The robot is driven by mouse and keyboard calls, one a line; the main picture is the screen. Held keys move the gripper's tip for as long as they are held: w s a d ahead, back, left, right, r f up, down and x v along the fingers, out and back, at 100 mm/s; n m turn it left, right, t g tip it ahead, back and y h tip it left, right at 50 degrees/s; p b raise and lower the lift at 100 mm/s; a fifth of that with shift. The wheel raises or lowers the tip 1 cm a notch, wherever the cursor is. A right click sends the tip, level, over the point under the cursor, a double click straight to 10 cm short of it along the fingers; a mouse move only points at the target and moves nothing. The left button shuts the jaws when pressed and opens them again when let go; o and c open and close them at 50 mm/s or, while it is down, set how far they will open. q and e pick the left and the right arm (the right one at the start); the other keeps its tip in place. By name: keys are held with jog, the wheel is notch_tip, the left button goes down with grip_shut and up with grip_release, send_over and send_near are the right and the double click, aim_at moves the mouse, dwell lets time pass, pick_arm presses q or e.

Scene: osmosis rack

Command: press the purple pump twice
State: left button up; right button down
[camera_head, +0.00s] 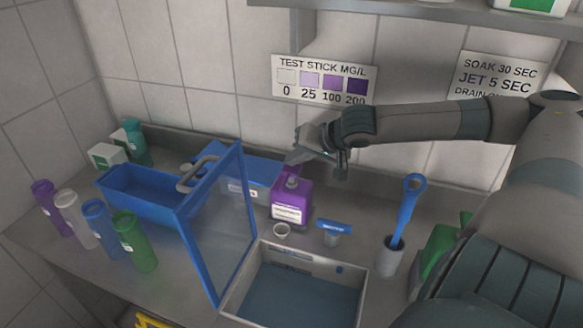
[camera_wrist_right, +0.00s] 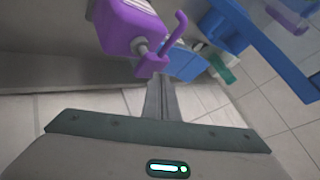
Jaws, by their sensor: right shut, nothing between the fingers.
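The purple pump bottle (camera_head: 291,203) stands upright on the counter near the back wall, with a white label on its front. In the right wrist view the bottle (camera_wrist_right: 125,24) shows at the top, with its purple pump head (camera_wrist_right: 152,64) and curved spout. My right gripper (camera_head: 303,153) is at the pump head, above the bottle. Its shut, empty fingers (camera_wrist_right: 160,82) point at the head in the wrist view. I cannot tell whether they touch it. My left gripper is not in view.
A blue-framed clear door (camera_head: 226,225) stands open left of the bottle. A basin (camera_head: 300,300) lies in front. A blue brush (camera_head: 405,210) stands right. Several coloured bottles and a blue bin (camera_head: 150,205) are left.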

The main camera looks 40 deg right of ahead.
aim_at(294, 169)
jog(key=shift+s+f+b, duration=0.1)
jog(key=shift+f+b, duration=0.4)
jog(key=shift+f, duration=0.45)
dwell(1.0)
jog(key=shift+r, duration=0.1)
jog(key=shift+r+p, duration=1.3)
jog(key=shift+p, duration=0.25)
jog(key=shift+r, duration=0.25)
notch_tip(294, 169, up, 5)
jog(key=p, duration=0.6)
jog(key=shift+f, duration=0.2)
jog(key=shift+w, duration=0.2)
dwell(1.6)
